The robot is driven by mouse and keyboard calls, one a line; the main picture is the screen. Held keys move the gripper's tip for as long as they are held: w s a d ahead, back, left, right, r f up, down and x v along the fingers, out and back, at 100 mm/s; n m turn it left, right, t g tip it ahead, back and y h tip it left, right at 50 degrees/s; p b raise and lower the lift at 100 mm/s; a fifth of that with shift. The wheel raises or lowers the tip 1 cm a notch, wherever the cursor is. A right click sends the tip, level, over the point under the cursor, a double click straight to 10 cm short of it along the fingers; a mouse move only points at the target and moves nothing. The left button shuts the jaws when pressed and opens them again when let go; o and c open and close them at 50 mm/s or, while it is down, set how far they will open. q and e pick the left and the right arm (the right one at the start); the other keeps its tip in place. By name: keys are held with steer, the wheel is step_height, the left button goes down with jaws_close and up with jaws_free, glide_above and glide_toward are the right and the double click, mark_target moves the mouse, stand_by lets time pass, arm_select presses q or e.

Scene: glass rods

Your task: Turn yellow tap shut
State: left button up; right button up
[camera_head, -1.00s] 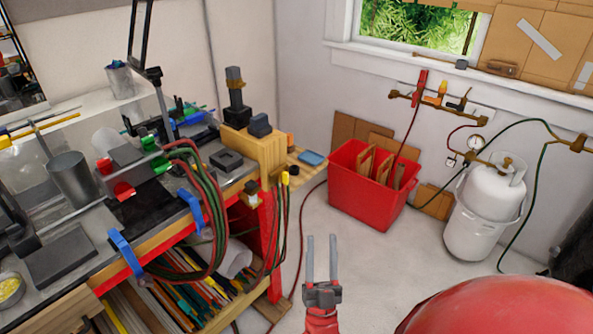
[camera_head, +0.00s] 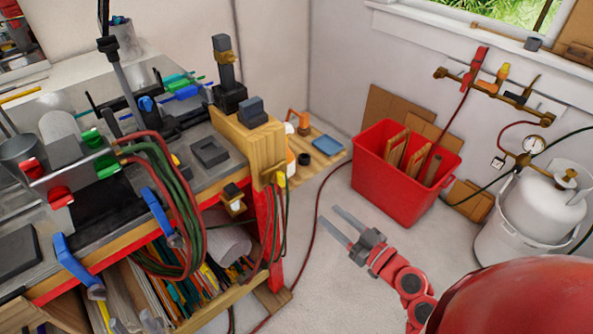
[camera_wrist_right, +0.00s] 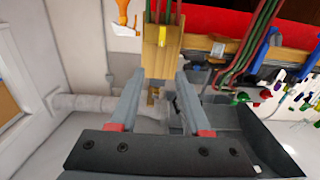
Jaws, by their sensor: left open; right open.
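A tap with a yellow handle (camera_head: 502,73) sits on the brass wall pipe under the window, between a red-handled and a dark-handled tap. Its handle stands roughly upright. My right gripper (camera_head: 328,214) is open and empty above the floor, between the bench end and the red bin, well apart from the tap. Its fingers point up and left in the head view. In the right wrist view the open gripper (camera_wrist_right: 160,78) faces the bench's wooden end, and the tap is not seen. My left gripper is not in view.
A red bin (camera_head: 372,184) with cardboard stands below the pipe. A white gas cylinder (camera_head: 525,215) with gauge and hoses is at right. The workbench with its wooden end block (camera_head: 252,145) and hanging hoses fills the left. Floor between bench and bin is mostly clear.

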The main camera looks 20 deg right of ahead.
mark_target(283, 176)
steer(key=p+x, duration=0.7)
steer(key=x, duration=0.9)
steer(key=shift+w+a, duration=0.35)
steer(key=shift+w, duration=0.2)
jaws_close()
